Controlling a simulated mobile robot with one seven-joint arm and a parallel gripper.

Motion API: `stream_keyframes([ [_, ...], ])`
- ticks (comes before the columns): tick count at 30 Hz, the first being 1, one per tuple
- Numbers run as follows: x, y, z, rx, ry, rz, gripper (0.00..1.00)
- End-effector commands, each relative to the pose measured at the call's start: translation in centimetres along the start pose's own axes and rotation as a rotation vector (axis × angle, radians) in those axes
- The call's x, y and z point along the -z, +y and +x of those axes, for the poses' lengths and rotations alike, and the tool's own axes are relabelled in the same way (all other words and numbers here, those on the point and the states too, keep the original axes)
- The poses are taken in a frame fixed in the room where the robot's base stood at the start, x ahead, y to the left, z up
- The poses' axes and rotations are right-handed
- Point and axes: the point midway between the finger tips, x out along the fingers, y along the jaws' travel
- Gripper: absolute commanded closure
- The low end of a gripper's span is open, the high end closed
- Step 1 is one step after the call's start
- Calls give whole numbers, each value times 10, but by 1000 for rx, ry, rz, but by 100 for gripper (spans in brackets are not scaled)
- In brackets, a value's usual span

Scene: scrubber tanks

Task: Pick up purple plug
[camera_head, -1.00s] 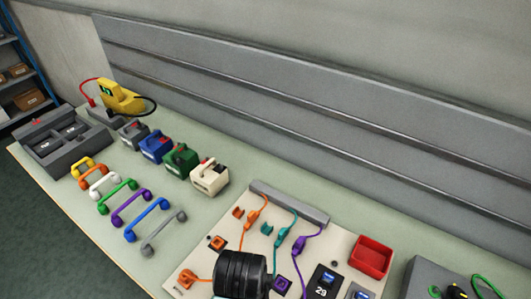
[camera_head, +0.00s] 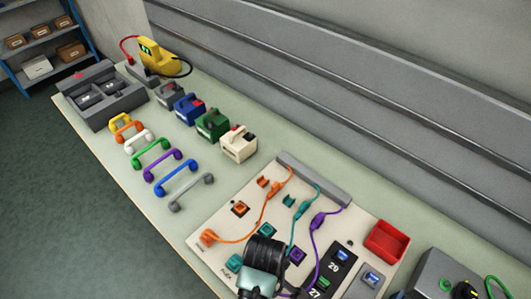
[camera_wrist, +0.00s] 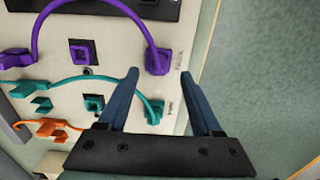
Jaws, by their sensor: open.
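In the wrist view, a purple plug (camera_wrist: 157,61) stands on the pale board at the end of a purple cable arching left. My gripper (camera_wrist: 158,74) is open and empty, its two blue fingertips on either side of the plug's near side in that view. A teal plug (camera_wrist: 153,108) shows between the fingers, nearer the palm. The cable's other end is a purple connector (camera_wrist: 15,58) at the left edge; it also shows in the head view (camera_head: 318,220). My arm hides the purple plug in the head view. A purple square socket (camera_wrist: 82,52) sits on the board.
The board (camera_head: 222,215) also holds an orange plug (camera_head: 207,236), an orange connector (camera_head: 278,175) and a teal connector (camera_head: 307,207). A red bin (camera_head: 386,242) stands at its right. Coloured handles (camera_head: 163,161) and boxes (camera_head: 211,124) stand to the left.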

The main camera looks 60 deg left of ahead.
Motion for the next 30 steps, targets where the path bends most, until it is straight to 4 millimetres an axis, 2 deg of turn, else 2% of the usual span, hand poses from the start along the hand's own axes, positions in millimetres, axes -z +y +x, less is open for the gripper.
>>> stream_keyframes([
  [8,1,2,31,2,0,-1,34],
  [17,1,2,35,-1,0,0,34],
  [27,1,2,34,0,0,-1,95],
  [28,1,2,34,0,0,-1,100],
  [30,1,2,34,0,0,-1,100],
])
